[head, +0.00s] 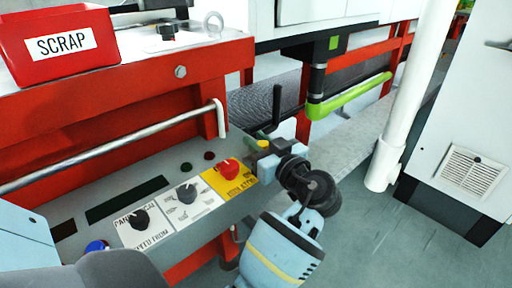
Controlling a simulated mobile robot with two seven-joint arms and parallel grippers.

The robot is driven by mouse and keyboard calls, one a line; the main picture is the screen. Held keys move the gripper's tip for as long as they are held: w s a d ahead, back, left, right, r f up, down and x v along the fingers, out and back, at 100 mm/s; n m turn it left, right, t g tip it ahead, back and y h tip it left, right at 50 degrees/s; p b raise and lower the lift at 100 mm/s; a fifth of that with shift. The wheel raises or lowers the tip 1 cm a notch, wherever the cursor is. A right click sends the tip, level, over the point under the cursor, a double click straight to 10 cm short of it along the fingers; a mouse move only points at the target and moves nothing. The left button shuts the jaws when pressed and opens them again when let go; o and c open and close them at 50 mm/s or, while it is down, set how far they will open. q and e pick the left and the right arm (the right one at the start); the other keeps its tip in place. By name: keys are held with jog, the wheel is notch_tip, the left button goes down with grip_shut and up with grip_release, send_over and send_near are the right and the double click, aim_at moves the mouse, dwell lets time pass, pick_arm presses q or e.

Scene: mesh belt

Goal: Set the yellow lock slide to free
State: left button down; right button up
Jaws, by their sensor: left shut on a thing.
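The yellow lock slide (263,144) shows as a small yellow piece at the right end of the grey control panel, just past the red knob. My left gripper (268,152) is at it and shut on it. The fingers cover most of the slide, so its setting and any markings are hidden. A dark upright lever (276,104) rises just behind the gripper, with a small green part near its base. My right gripper is not in view.
The panel (125,190) carries a red knob (229,168) on a yellow plate, two black knobs (139,219) (187,193) and a blue button (96,246). A metal rail (120,147) runs above it. A red SCRAP bin (60,45) stands upper left. A white post (405,105) stands right, with open floor before it.

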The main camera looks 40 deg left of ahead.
pick_arm(q)
jog(key=shift+w+d+r+t, duration=0.1)
jog(key=shift+w+r+t, duration=0.1)
jog(key=shift+t, duration=0.1)
jog(key=c, duration=1.5)
grip_release()
jog(key=shift+w+f, duration=0.1)
jog(key=shift+f, duration=0.05)
jog(key=shift+d, duration=0.3)
jog(key=v, duration=0.6)
jog(key=shift+p, duration=0.35)
jog(key=shift+s+d, duration=0.2)
jog(key=shift+d, duration=0.4)
